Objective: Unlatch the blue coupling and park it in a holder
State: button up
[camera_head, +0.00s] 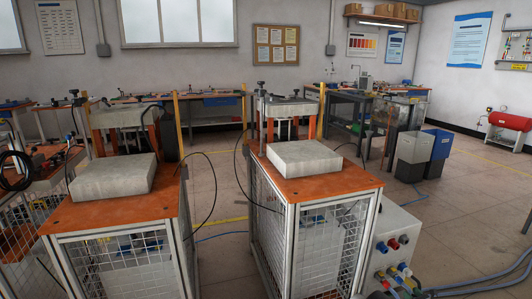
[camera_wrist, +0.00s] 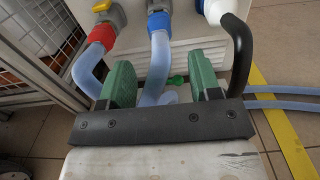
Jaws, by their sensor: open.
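The blue coupling (camera_wrist: 160,22) hangs at the end of a pale blue hose below a grey fitting on a light panel, at the top of the wrist view. My gripper (camera_wrist: 163,82) has two green fingers spread wide on a dark bar, with nothing held between them. The blue coupling lies ahead of the fingertips, apart from them, and its hose runs down behind the gap. I cannot make out a holder with certainty. The gripper does not show in the head view.
A red coupling (camera_wrist: 102,36) on another hose sits left of the blue one. A black curved hose (camera_wrist: 240,50) runs close by the right finger. In the head view, the light cabinet (camera_head: 372,228) with coloured fittings stands beside the mesh-sided, orange-topped stand (camera_head: 340,187).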

aim_at(403, 284)
jog(key=shift+x, duration=4.55)
grip_shut()
jog(key=shift+s, duration=0.1)
jog(key=shift+v, duration=2.95)
